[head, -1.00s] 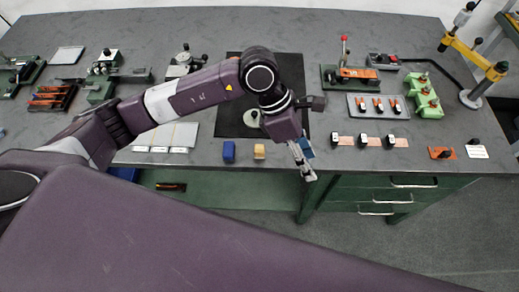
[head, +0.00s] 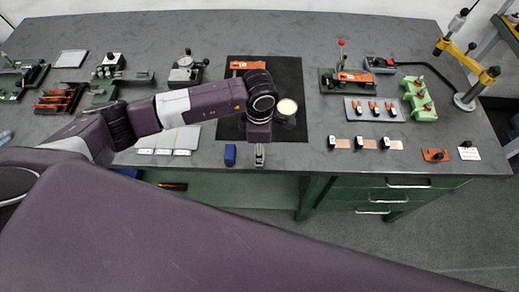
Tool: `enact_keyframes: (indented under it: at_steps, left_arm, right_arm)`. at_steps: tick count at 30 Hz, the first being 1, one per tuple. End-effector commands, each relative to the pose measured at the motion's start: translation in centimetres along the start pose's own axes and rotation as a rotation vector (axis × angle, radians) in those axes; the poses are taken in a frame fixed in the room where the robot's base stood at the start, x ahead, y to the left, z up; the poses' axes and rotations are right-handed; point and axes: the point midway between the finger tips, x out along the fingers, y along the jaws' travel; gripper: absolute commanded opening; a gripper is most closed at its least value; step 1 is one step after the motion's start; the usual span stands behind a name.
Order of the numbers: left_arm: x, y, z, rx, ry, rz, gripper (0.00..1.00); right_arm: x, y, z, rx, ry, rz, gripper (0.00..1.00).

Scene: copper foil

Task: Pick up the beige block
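The beige block cannot be seen now. My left gripper (head: 259,158) covers the place at the table's front edge where it stood. My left arm comes in from the left, and its wrist points down there, just right of a blue block (head: 230,155). The fingers are small and seen from above. I cannot tell whether they are open or shut, or whether the block is between them. My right gripper is not in view.
A black mat (head: 285,75) behind the wrist bears an orange-topped piece (head: 248,65) and a round pale-topped part (head: 287,107). Grey table is bare between the gripper and these parts.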

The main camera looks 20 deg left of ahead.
Motion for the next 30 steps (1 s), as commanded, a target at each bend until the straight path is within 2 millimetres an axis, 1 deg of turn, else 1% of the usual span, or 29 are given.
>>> enact_keyframes:
  at_steps: [3,8,15,18,26,30]
  left_arm:
    - [0.35,0.02,0.03,0.0,-0.001,0.0,0.42]
    - [0.37,0.02,0.03,0.001,-0.001,0.001,0.41]
    - [0.34,0.02,0.02,0.0,-0.001,0.0,0.14]
    - [0.33,0.02,0.02,0.0,-0.001,0.0,0.05]
    - [0.22,0.05,0.03,0.0,-0.002,0.001,0.04]
    - [-0.47,0.1,0.04,0.001,-0.002,0.002,0.04]
  right_arm:
    - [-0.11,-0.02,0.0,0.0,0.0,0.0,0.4]
    - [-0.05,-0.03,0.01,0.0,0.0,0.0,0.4]
    - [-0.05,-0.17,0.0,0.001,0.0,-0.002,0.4]
    - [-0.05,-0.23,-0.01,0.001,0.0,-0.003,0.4]
    - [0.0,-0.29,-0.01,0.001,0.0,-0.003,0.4]
    - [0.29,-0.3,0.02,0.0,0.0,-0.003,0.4]
